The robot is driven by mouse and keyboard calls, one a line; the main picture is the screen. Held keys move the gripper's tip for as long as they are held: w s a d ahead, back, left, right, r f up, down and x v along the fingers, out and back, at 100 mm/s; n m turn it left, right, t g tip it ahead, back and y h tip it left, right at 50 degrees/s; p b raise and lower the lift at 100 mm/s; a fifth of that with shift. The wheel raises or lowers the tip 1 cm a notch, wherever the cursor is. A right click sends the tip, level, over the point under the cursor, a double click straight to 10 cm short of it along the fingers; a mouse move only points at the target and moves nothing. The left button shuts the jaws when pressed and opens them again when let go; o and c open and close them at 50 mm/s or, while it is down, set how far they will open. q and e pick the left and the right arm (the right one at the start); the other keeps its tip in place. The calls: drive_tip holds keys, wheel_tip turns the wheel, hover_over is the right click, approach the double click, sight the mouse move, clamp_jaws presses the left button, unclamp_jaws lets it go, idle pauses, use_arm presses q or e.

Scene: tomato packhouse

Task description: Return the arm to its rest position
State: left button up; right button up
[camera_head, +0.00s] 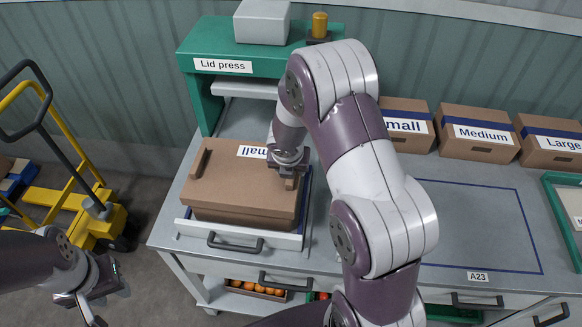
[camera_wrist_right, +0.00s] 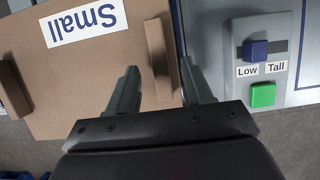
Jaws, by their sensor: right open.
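My right arm reaches over the table, and its gripper (camera_head: 290,182) is at the right end of the brown lidded box (camera_head: 245,208) marked Small. In the right wrist view the fingers (camera_wrist_right: 160,72) are open, one on each side of the wooden bar (camera_wrist_right: 158,62) on the box lid. Whether they touch the bar I cannot tell. A second bar (camera_wrist_right: 14,90) lies at the lid's other end. My left gripper (camera_head: 92,302) hangs at the lower left, away from the table; its jaws are not clear.
The box sits on a pale sliding tray (camera_head: 240,236) before the green lid press (camera_head: 225,48). Small, Medium (camera_head: 480,135) and Large boxes stand at the back right. A yellow trolley (camera_head: 85,225) stands left.

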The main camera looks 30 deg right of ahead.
drive_tip(key=p+v, duration=0.3)
drive_tip(key=v, duration=0.8)
drive_tip(key=s+a+f+m+g+y+b, duration=0.1)
drive_tip(key=s+m, duration=0.6)
drive_tip(key=m, duration=0.7)
drive_tip(key=s+a+f+m+g+y+b, duration=0.1)
drive_tip(key=s+a+m+b, duration=0.2)
drive_tip(key=s+m, duration=0.4)
drive_tip(key=a+m, duration=0.1)
drive_tip(key=m, duration=0.7)
drive_tip(key=shift+a+f, duration=0.2)
drive_tip(key=shift+f, duration=0.05)
drive_tip(key=shift+s, duration=0.1)
